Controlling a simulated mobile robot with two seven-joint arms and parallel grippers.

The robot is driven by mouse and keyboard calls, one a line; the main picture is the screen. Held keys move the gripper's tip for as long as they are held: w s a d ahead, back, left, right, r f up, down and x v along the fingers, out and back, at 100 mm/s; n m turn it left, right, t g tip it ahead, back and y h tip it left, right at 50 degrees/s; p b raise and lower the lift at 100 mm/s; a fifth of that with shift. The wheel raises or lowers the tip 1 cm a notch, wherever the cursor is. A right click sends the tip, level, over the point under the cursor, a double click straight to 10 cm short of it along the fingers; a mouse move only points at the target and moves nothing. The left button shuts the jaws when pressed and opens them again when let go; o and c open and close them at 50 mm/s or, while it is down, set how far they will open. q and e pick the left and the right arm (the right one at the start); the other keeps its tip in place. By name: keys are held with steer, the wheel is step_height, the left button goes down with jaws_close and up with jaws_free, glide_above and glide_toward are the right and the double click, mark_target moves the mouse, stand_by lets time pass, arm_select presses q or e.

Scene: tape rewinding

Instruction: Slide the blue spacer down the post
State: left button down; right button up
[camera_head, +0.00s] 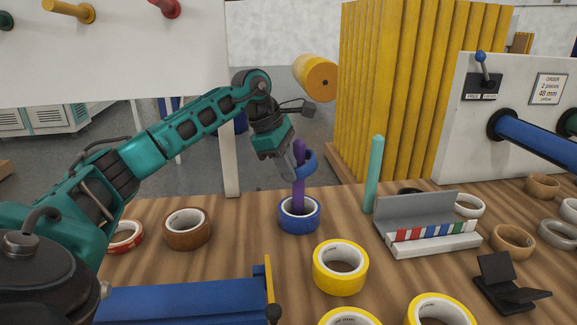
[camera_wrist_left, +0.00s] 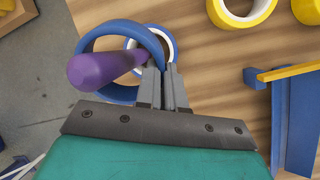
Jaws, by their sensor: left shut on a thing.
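The blue spacer (camera_head: 309,163) is a ring held in the fingers of my left gripper (camera_head: 292,165), which is shut on its rim. The purple post (camera_head: 299,192) stands upright on the table. In the left wrist view the spacer (camera_wrist_left: 105,95) appears to be around the post (camera_wrist_left: 92,70), near its upper part, with the post's tip poking through toward the camera. A blue tape roll (camera_head: 299,226) sits around the post's foot, below and apart from the spacer. The left gripper (camera_wrist_left: 162,75) partly hides the spacer's rim. My right gripper is not in view.
A brown roll (camera_head: 187,229) and a red roll (camera_head: 125,237) lie to the left. A yellow roll (camera_head: 341,268) lies in front. A teal post (camera_head: 374,172) and a grey holder (camera_head: 425,218) stand to the right. A blue tray (camera_head: 185,303) lies front left.

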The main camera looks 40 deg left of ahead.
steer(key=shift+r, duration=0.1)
arm_select(q)
steer(key=c, duration=1.4)
jaws_free()
steer(key=shift+o, duration=1.2)
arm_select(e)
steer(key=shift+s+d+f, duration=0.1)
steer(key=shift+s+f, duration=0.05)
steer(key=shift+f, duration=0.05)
arm_select(q)
steer(key=shift+r, duration=0.1)
steer(key=p+v, duration=0.2)
steer(key=v, duration=1)
steer(key=shift+s+r, duration=0.15)
steer(key=shift+r, duration=0.25)
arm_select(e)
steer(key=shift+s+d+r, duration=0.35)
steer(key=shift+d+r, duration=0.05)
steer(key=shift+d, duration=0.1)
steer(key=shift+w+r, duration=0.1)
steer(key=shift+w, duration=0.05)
